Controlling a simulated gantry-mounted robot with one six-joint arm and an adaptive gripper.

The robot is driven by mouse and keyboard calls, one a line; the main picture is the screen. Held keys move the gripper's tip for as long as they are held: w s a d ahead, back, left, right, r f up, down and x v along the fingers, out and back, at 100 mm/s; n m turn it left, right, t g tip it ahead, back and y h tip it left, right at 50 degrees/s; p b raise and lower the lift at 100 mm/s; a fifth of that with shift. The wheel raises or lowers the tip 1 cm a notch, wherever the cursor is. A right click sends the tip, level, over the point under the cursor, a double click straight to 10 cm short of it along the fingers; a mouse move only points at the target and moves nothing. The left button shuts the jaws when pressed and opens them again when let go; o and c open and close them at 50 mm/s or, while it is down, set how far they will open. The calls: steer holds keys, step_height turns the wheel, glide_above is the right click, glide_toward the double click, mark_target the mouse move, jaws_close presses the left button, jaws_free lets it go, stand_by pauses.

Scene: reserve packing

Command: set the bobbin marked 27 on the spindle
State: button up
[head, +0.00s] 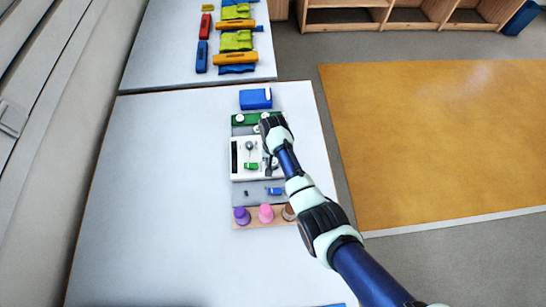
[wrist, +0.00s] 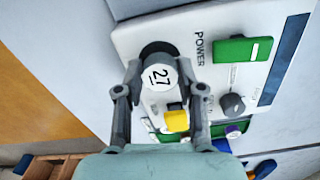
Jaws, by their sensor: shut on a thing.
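The bobbin marked 27 (wrist: 160,75) shows its round white top with the number in the wrist view. My gripper (wrist: 155,92) is shut on it, with one finger on each side. I cannot tell whether the bobbin touches the panel.
The panel carries a green switch (wrist: 243,50), a grey knob (wrist: 232,103) and a yellow button (wrist: 177,121). A green tray (head: 250,118) with white-topped pieces and a blue box (head: 255,98) lie beyond. Purple (head: 242,216) and pink (head: 266,213) pieces stand nearer. The table's left is clear.

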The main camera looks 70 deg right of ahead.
steer(key=shift+f, duration=0.55)
stand_by(0.9)
steer(key=o, duration=1.3)
step_height(320, 180, up, 8)
steer(key=p, duration=0.7)
steer(key=shift+p, duration=0.35)
steer(key=shift+f, duration=0.1)
